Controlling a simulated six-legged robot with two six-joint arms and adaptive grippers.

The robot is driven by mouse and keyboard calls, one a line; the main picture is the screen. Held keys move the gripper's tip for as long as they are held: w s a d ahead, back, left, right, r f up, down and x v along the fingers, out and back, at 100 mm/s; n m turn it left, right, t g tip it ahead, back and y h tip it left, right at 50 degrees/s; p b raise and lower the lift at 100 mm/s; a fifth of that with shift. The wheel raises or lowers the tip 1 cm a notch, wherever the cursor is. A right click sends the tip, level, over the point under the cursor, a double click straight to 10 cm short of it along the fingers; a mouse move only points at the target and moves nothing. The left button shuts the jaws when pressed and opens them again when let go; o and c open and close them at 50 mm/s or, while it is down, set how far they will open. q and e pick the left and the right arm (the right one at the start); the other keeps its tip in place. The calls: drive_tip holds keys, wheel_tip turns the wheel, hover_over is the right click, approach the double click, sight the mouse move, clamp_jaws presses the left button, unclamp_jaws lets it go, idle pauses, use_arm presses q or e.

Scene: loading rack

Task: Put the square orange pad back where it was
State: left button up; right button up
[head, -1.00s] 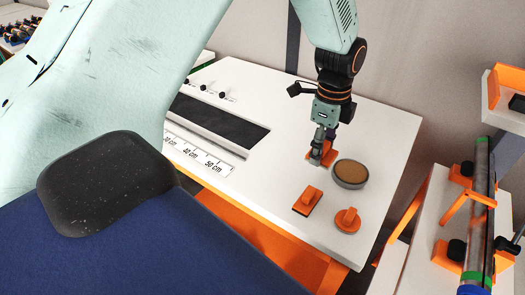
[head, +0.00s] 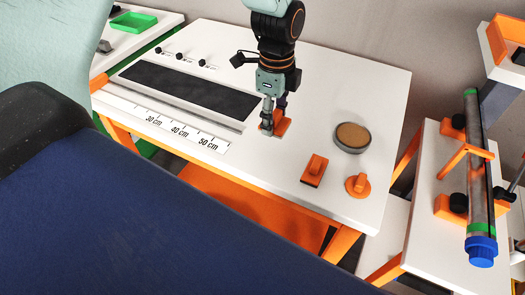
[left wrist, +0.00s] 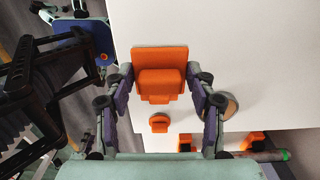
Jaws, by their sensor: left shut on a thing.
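My left gripper (head: 268,124) is shut on the square orange pad (head: 284,124), gripping its raised handle. The pad is partly hidden behind the fingers in the head view. In the left wrist view the pad (left wrist: 160,55) lies between the two fingers (left wrist: 160,84). It is over the white table top, left of the round brown-topped dish; I cannot tell whether it touches the table. A rectangular orange pad (head: 314,170) and a round orange pad (head: 357,185), each with a handle, rest on the table nearer to me. My right gripper is not in view.
The white table (head: 240,178) carries a dark recessed strip (head: 190,90), a centimetre ruler (head: 180,129) and the round dish (head: 352,136). Small black knobs line the back. A rack with a metal tube (head: 476,170) stands at the right. The table between gripper and dish is clear.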

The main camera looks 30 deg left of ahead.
use_arm(q)
drive_tip(key=shift+s+d, duration=0.1)
drive_tip(key=shift+s, duration=0.3)
hover_over(272, 155)
wheel_tip(272, 155, down, 6)
drive_tip(key=shift+w+f, duration=0.15)
drive_tip(key=shift+s+d+f, duration=0.15)
drive_tip(key=shift+s+f, duration=0.05)
drive_tip(key=shift+f, duration=0.25)
drive_tip(key=shift+s+f, duration=0.2)
drive_tip(key=shift+f, duration=0.8)
drive_tip(key=shift+w+f, duration=0.1)
drive_tip(key=shift+f, duration=0.25)
drive_tip(key=shift+w+a+f, duration=0.15)
drive_tip(key=shift+w+a, duration=0.05)
drive_tip(key=shift+w, duration=0.05)
drive_tip(key=o, duration=1)
drive_tip(key=shift+s+d+r, duration=0.2)
drive_tip(key=shift+s+r, duration=0.05)
drive_tip(key=shift+s, duration=0.05)
drive_tip(key=shift+w+a+f, duration=0.1)
drive_tip(key=shift+w+a, duration=0.05)
drive_tip(key=shift+w, duration=0.1)
drive_tip(key=shift+r, duration=0.25)
wheel_tip(272, 155, up, 11)
drive_tip(key=shift+f, duration=0.1)
drive_tip(key=shift+s+r, duration=0.2)
drive_tip(key=shift+r, duration=0.2)
